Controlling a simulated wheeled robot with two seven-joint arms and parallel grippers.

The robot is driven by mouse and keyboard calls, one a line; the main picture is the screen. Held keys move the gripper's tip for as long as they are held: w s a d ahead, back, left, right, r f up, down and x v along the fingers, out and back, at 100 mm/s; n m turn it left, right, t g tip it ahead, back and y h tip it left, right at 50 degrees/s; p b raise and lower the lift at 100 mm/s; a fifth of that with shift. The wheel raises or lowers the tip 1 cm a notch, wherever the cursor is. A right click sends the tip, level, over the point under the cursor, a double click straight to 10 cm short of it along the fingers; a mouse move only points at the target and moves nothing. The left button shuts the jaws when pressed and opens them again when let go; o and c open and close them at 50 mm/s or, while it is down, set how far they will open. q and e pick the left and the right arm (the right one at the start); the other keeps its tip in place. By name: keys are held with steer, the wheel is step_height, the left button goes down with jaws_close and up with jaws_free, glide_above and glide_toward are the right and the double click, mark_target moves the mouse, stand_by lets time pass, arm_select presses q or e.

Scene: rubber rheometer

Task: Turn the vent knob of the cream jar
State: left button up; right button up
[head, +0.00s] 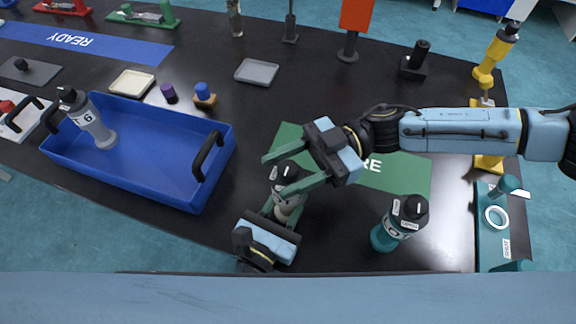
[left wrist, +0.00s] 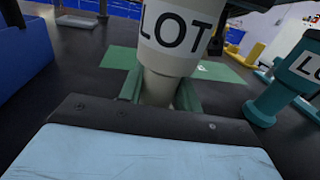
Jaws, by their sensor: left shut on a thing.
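The cream jar (head: 283,207) stands upright near the table's front edge, with a black top (head: 288,170) carrying a white mark. In the left wrist view its cream body (left wrist: 175,45) shows a LOT label above a narrower lower part. My left gripper (head: 279,216) is shut on that lower part; its green fingers lie either side of it in the left wrist view (left wrist: 160,92). My right gripper (head: 276,176) is open, its green fingers spread on either side of the black top. Contact with the top cannot be told, and the fingers partly hide it.
A teal jar (head: 386,238) with a black top stands to the right. A blue bin (head: 150,187) holding a grey bottle (head: 96,127) is at the left. A green mat (head: 405,174) lies behind the jars. A teal fixture (head: 492,245) stands at the right edge.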

mark_target(288, 167)
steer(key=c, duration=0.9)
steer(key=shift+o, duration=0.2)
steer(key=shift+s+m+t+y, duration=0.1)
steer(key=shift+m+t+y, duration=0.6)
steer(key=shift+m+t, duration=0.65)
steer(key=shift+m+t+y, duration=0.3)
steer(key=shift+m+t, duration=0.65)
steer(key=shift+t, duration=1.2)
steer(key=o, duration=1)
steer(key=shift+c, duration=0.2)
step_height(288, 167, up, 10)
steer(key=shift+r, duration=0.1)
